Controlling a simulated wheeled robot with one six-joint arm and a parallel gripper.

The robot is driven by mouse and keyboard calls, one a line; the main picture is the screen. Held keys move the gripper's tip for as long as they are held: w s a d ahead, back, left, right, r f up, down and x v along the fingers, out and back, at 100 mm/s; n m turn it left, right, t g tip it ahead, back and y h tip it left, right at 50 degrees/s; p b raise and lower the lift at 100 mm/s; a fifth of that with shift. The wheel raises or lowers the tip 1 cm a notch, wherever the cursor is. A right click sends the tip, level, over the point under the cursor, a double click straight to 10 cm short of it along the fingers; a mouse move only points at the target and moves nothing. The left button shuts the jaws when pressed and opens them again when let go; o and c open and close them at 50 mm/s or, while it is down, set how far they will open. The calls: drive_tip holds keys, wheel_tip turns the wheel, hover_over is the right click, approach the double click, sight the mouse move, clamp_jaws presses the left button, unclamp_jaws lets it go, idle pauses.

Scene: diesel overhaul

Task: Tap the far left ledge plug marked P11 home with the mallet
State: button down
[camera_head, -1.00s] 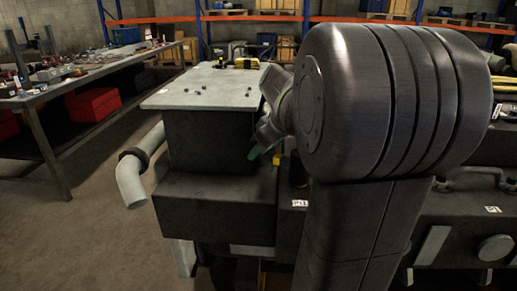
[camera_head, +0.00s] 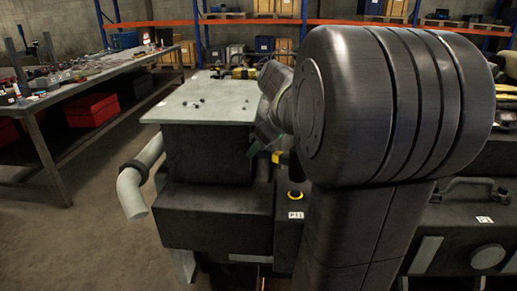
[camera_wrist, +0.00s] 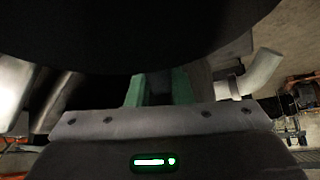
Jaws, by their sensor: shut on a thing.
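The plug marked P11 (camera_head: 295,194) shows a yellow ring around a dark top. It stands on a dark ledge behind its white P11 label (camera_head: 296,215). My gripper (camera_head: 262,148), with green fingers, is above and left of the plug, partly hidden by my arm. It is shut on the mallet (camera_head: 279,157), of which only a small yellow part shows there. In the wrist view, a large dark rounded shape, apparently the mallet head (camera_wrist: 150,35), fills the top in front of the green fingers (camera_wrist: 158,90). I cannot tell how deep the plug sits.
A raised block with a pale top plate (camera_head: 205,103) stands behind the ledge, with small dark parts on it. A grey pipe elbow (camera_head: 135,188) sticks out at its left. A workbench (camera_head: 95,80) stands at the far left, with open floor between.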

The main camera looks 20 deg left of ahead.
drive_tip(key=shift+a+f, duration=0.1)
drive_tip(key=f+b, duration=0.4)
drive_tip(key=f, duration=0.1)
drive_tip(key=shift+a+f, duration=0.15)
drive_tip(key=shift+a, duration=0.15)
drive_tip(key=shift+s+f+b, duration=0.15)
drive_tip(key=shift+f+b, duration=0.15)
drive_tip(key=shift+b, duration=0.1)
drive_tip(key=r+p, duration=0.4)
drive_tip(key=r, duration=0.1)
drive_tip(key=r+p, duration=0.2)
drive_tip(key=r, duration=0.1)
drive_tip(key=shift+d, duration=0.3)
drive_tip(key=shift+a, duration=0.15)
drive_tip(key=shift+f, duration=0.15)
